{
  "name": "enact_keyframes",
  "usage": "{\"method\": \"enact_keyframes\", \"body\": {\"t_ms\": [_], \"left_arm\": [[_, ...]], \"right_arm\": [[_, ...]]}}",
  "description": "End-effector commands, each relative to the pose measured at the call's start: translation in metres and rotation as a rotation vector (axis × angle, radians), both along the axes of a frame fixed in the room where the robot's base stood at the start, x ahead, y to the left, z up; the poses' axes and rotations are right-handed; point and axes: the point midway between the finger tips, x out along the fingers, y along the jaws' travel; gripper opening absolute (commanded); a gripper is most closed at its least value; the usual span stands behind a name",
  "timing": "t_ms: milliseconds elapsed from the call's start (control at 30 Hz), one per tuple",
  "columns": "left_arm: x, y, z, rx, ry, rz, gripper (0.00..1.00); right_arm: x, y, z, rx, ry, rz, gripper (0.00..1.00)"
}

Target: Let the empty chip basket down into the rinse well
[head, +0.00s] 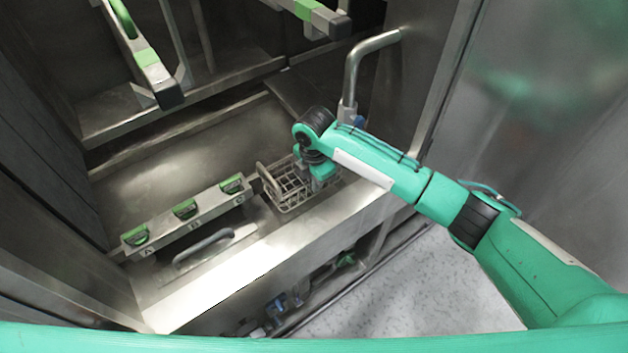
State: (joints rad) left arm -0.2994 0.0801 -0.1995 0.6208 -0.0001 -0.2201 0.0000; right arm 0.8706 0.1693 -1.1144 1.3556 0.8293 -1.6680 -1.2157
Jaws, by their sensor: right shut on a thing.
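The chip basket (285,192) is a grey wire basket near the middle of the head view. It looks empty and sits at the level of the counter opening, to the right of the labelled strip. My right gripper (318,182) is over its right side, shut on the basket, with the fingertips mostly hidden. The rinse well lies under or around the basket; its opening is largely hidden by the basket and my right arm. I cannot tell how deep the basket sits. My left gripper is not in view.
A rail (190,217) with several green parts marked A, B and C stands left of the basket. A grey handle (203,246) lies in front of it. A bent pipe (352,75) rises behind my wrist. Green-banded bars (150,70) overhang the back.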

Motion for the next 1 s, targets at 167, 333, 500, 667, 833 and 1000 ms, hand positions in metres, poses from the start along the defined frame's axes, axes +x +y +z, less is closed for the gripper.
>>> {"method": "enact_keyframes", "body": {"t_ms": [167,333,500,667,833,1000], "left_arm": [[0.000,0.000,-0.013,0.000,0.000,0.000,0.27],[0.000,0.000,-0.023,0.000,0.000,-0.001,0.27],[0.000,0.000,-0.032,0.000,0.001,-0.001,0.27],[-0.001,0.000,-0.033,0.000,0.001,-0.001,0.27],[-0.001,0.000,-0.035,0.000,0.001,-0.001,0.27],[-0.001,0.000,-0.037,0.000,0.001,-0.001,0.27]], "right_arm": [[0.000,0.000,-0.013,0.001,-0.001,0.000,0.00],[0.000,0.000,-0.023,0.001,-0.002,0.000,0.00],[0.000,0.000,-0.033,0.001,-0.002,0.000,0.00],[0.000,0.000,-0.040,0.001,-0.002,0.000,0.00],[0.000,0.000,-0.050,0.000,-0.001,0.000,0.00],[0.001,0.000,-0.058,0.001,-0.002,0.000,0.00]]}}
